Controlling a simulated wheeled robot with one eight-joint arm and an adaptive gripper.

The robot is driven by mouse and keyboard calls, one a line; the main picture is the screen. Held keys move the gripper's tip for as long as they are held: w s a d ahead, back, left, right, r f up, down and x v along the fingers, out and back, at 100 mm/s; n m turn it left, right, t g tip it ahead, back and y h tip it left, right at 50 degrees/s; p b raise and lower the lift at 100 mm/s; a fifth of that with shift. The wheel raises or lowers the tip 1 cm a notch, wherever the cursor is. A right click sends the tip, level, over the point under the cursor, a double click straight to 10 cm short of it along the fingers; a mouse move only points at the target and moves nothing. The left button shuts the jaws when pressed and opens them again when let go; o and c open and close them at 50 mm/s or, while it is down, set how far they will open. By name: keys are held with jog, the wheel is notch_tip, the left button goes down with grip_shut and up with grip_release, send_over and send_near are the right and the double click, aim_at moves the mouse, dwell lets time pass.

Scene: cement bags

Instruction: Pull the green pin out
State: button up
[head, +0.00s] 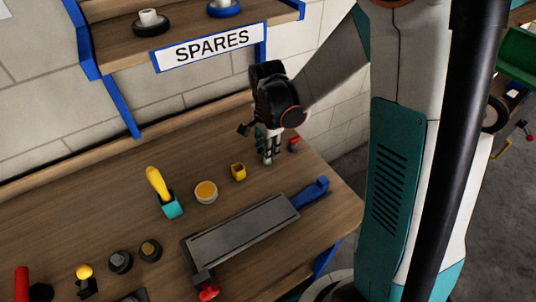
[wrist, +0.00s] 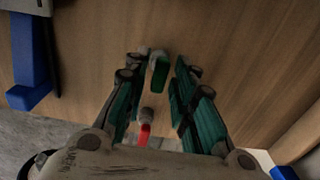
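The green pin (wrist: 159,76) shows in the wrist view as a short green piece on a grey part, between the two fingers and nearer the left one. My gripper (wrist: 160,66) is open around it, and I see no finger clearly touching it. In the head view my gripper (head: 270,158) points down at the far right end of the workbench, and its fingers and wrist largely hide the green pin there. A red-topped piece (wrist: 146,128) shows nearer the palm in the wrist view and right of my gripper in the head view (head: 294,144).
A grey plate with a blue handle (head: 315,192) lies in front of my gripper on the bench (head: 120,210). A yellow block (head: 238,172), an orange-topped disc (head: 206,191) and a yellow-handled tool (head: 158,184) stand to the left. The SPARES shelf (head: 200,50) overhangs the back.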

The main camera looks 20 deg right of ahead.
grip_shut()
jog(key=shift+r+p, duration=0.3)
jog(key=shift+r, duration=0.1)
dwell(0.4)
jog(key=shift+r+p, duration=1.75)
jog(key=shift+r, duration=0.85)
